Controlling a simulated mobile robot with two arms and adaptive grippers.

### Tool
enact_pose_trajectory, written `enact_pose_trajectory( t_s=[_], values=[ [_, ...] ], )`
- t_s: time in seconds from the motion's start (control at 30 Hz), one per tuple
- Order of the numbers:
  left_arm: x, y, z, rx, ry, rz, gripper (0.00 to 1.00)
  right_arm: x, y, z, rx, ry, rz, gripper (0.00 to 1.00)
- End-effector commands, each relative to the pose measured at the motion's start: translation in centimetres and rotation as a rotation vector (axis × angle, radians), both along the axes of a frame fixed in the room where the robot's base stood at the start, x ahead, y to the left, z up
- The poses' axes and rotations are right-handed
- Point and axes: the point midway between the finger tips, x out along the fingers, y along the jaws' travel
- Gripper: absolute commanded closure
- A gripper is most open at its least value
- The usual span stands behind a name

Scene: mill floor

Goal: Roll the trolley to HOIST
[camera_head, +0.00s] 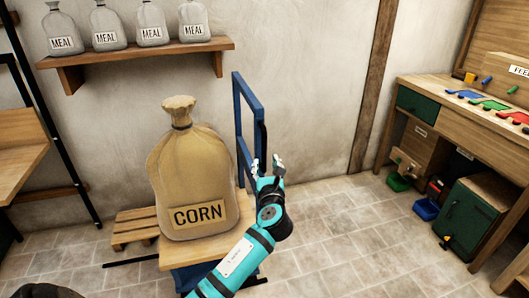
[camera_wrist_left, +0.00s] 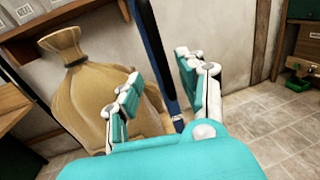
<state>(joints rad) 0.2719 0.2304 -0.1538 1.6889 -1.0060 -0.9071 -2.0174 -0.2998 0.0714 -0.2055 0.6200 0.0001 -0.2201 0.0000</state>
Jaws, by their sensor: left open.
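The trolley has a blue upright handle frame (camera_head: 249,93) and a wooden deck (camera_head: 243,220). A tan sack labelled CORN (camera_head: 192,175) stands upright on the deck, and it also shows in the left wrist view (camera_wrist_left: 75,90). My left gripper (camera_head: 265,166) is open at the right side of the handle frame. In the left wrist view a blue post of the handle (camera_wrist_left: 158,60) shows between the open fingers (camera_wrist_left: 160,88); contact cannot be told. No HOIST sign is in view. My right gripper is not in view.
A wooden pallet (camera_head: 133,229) lies on the floor behind the trolley's left side. A wall shelf (camera_head: 140,52) holds several MEAL sacks. A workbench (camera_head: 450,105) with a green cabinet (camera_head: 476,215) and small bins stands at the right. The tiled floor between trolley and workbench is clear.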

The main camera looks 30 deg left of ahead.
Motion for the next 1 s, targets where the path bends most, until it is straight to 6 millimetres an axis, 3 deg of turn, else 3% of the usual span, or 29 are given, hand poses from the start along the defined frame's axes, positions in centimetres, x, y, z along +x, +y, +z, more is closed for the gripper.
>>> enact_pose_trajectory(
  t_s=[0.1, 0.33, 0.8, 1.0],
  values=[
    [2.1, 1.7, 0.0, -0.002, -0.001, 0.001, 0.60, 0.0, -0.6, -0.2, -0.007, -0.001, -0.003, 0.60],
    [5.1, 4.0, -0.1, 0.000, 0.000, -0.001, 0.60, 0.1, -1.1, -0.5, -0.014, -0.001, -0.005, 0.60],
    [6.2, 4.9, -0.1, -0.002, 0.000, -0.002, 0.60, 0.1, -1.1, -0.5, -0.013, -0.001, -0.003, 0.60],
    [6.2, 4.9, -0.1, -0.002, 0.000, -0.002, 0.85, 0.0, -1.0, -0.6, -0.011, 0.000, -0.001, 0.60]
  ],
)
